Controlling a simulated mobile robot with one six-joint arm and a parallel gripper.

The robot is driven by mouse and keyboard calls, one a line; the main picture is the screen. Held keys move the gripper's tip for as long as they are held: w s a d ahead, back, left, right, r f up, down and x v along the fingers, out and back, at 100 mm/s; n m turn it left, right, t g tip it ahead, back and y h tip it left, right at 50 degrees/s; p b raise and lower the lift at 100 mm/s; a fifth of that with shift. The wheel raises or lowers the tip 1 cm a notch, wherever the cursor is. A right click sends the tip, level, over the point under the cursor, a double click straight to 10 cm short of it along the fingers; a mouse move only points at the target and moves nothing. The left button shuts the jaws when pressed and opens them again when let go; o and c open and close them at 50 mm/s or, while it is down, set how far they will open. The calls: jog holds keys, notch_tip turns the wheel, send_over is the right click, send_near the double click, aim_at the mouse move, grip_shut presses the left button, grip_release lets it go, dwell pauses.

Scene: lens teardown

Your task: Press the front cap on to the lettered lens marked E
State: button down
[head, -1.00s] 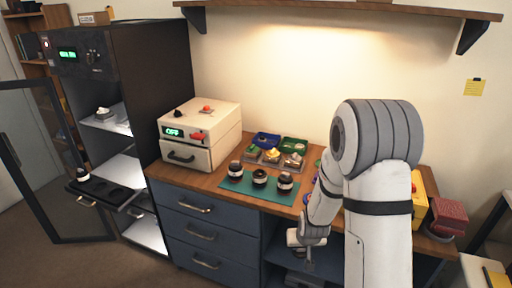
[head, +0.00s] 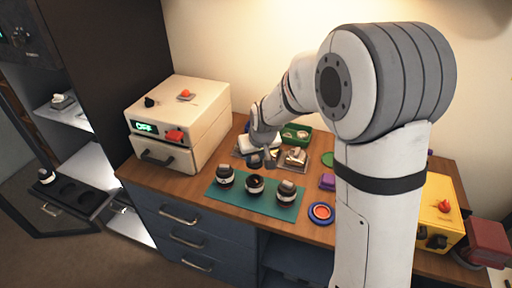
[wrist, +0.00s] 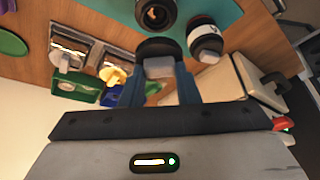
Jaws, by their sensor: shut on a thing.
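My gripper (wrist: 158,88) is shut on a dark round cap (wrist: 157,47), gripping its grey block-shaped grip. In the head view my gripper (head: 263,157) is low behind the mat, near the middle lens. Three dark lenses with pale bands stand on the teal mat (head: 228,194): left (head: 225,178), middle (head: 255,185) and right (head: 286,193). The middle lens shows bare dark glass; in the wrist view this lens (wrist: 157,13) is just beyond the held cap. The left lens also shows in the wrist view (wrist: 205,42), with a letter on its band. I cannot read the letters.
Metal trays with blocks (head: 296,157) and a green bin (head: 297,132) lie behind the mat. A cream box reading OFF (head: 185,110) stands left. A yellow box (head: 440,215) is further right.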

aim_at(257, 166)
jog(key=shift+f+b, duration=2.1)
jog(key=shift+f, duration=1.1)
jog(key=shift+s+r, duration=0.1)
jog(key=shift+f+b, duration=0.25)
jog(key=shift+b, duration=0.55)
jog(key=c, duration=1)
grip_release()
jog(key=shift+o, duration=0.3)
jog(key=o, duration=0.4)
